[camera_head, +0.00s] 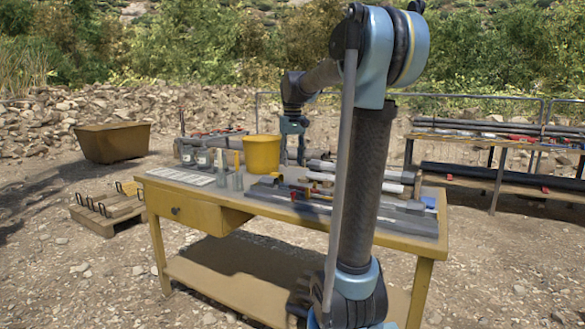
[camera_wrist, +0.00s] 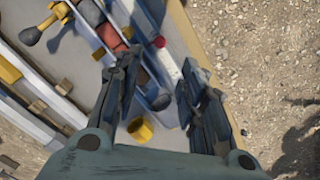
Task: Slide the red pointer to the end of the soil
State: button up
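In the wrist view a small red round piece (camera_wrist: 159,41), which looks like the red pointer, sits at the edge of a pale rail beside a long channel. Blocks of soil lie in the channel: a reddish-brown one (camera_wrist: 111,37) and a grey one (camera_wrist: 90,12). My gripper (camera_wrist: 159,62) is open, its two fingers spread with nothing between the tips. The red piece shows just beyond the fingertips, not touching them.
The yellow table (camera_head: 203,213) carries a yellow bucket (camera_head: 262,154), jars (camera_head: 204,160) and several tubes (camera_head: 345,170). In the wrist view a yellow knobbed tool (camera_wrist: 35,34) and a yellow ring (camera_wrist: 140,130) lie close by. Gravel ground lies past the table edge.

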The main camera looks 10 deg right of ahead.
aim_at(293, 197)
jog(key=shift+r, duration=0.1)
